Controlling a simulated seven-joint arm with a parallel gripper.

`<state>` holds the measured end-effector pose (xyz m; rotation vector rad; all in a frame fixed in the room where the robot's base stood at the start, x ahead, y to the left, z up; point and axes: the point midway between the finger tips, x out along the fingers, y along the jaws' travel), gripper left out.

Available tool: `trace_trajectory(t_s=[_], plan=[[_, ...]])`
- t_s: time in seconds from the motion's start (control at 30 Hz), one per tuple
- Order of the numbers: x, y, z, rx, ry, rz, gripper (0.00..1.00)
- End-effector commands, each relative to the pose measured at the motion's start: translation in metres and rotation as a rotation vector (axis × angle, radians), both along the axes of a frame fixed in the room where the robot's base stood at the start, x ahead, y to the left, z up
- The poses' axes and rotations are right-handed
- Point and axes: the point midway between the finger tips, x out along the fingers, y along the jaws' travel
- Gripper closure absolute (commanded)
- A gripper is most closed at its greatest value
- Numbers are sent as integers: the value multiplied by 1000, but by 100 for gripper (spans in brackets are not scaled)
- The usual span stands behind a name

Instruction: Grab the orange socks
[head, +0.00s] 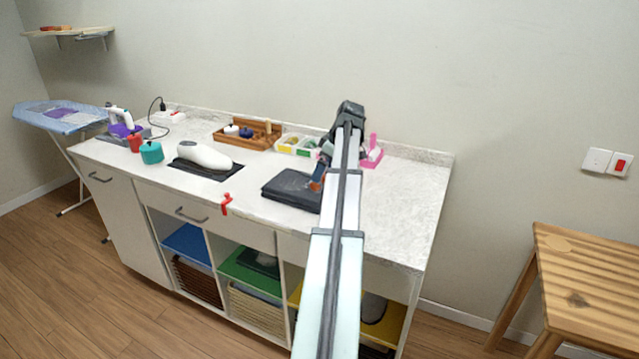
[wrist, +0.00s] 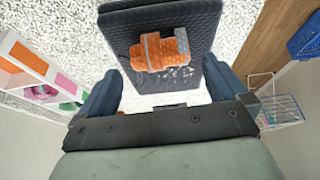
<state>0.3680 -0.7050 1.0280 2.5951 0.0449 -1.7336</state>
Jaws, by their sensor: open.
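The orange socks (wrist: 162,50) with grey bands lie folded on a dark folded pad (wrist: 201,20) in the wrist view. In the head view a small orange patch of the socks (head: 316,185) shows on the right part of the dark pad (head: 288,191), mostly hidden by my arm. My gripper (wrist: 161,68) is open, with its two blue fingers spread to either side of the socks' near edge. Nothing is between the fingers in its grasp. In the head view my gripper (head: 322,170) is partly hidden by my arm.
A white iron-like object (head: 205,155) on a dark mat, a wooden organizer (head: 249,134), a white tray (head: 296,145) and a pink stand (head: 372,154) are on the speckled counter (head: 398,204). The counter's right end is clear. Shelves with bins are below.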

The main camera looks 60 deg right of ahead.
Motion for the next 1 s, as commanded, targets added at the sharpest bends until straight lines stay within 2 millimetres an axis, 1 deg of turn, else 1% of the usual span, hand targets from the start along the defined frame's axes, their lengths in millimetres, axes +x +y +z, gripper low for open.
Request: trace_trajectory(t_s=[0.33, 0.43, 0.63, 1.0], plan=[[16, 2, -39, 2, 1, 1, 0], [18, 2, -43, 0, 0, 0, 0], [18, 1, -43, 0, 0, 0, 1], [18, 1, -43, 0, 0, 0, 36]])
